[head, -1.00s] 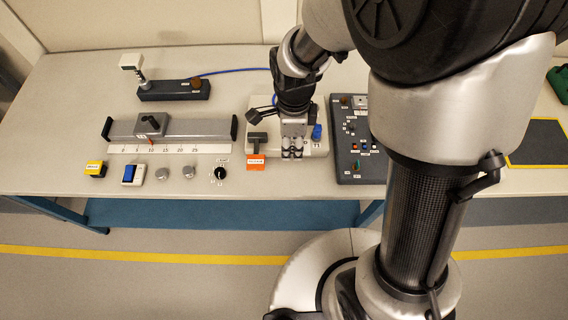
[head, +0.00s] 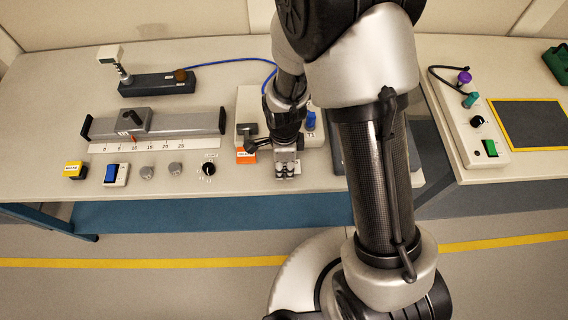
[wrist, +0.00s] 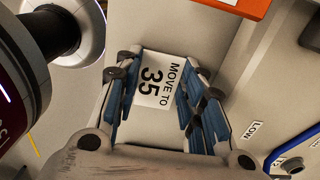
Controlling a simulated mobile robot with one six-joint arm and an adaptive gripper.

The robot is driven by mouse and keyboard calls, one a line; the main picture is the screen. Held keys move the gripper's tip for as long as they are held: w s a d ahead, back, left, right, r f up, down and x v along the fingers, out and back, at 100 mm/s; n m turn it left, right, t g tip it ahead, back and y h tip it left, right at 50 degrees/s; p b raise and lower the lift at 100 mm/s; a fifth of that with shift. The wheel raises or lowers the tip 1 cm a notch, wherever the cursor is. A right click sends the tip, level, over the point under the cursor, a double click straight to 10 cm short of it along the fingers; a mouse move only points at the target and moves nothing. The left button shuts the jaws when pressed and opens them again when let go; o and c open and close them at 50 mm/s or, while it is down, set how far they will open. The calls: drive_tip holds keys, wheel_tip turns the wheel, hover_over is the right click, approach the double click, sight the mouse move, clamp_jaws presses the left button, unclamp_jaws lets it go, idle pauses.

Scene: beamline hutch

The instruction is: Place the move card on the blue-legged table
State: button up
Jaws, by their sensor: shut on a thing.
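The white move card (wrist: 158,82), printed "MOVE TO 35", sits between the blue-padded fingers of my gripper (wrist: 160,100) in the wrist view. My gripper is shut on it. In the head view my gripper (head: 286,172) points down over the front edge area of the blue-legged table (head: 45,130), just right of the orange tag. I cannot make out the card in the head view. The table's pale top shows behind the card in the wrist view; whether card and top touch is unclear.
An orange-tagged device (head: 246,157) stands close on the left of my gripper. A slider with a scale (head: 155,125), a yellow button box (head: 75,170), a blue switch (head: 115,173) and knobs occupy the left side. A second table (head: 535,165) stands right, across a gap.

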sight(284, 167)
drive_tip(key=shift+r, duration=0.1)
drive_tip(key=o, duration=0.4)
drive_tip(key=shift+f, duration=0.25)
drive_tip(key=o, duration=0.5)
drive_tip(key=shift+r, duration=0.1)
wheel_tip(284, 167, up, 12)
drive_tip(key=p, duration=0.4)
drive_tip(key=shift+r, duration=0.25)
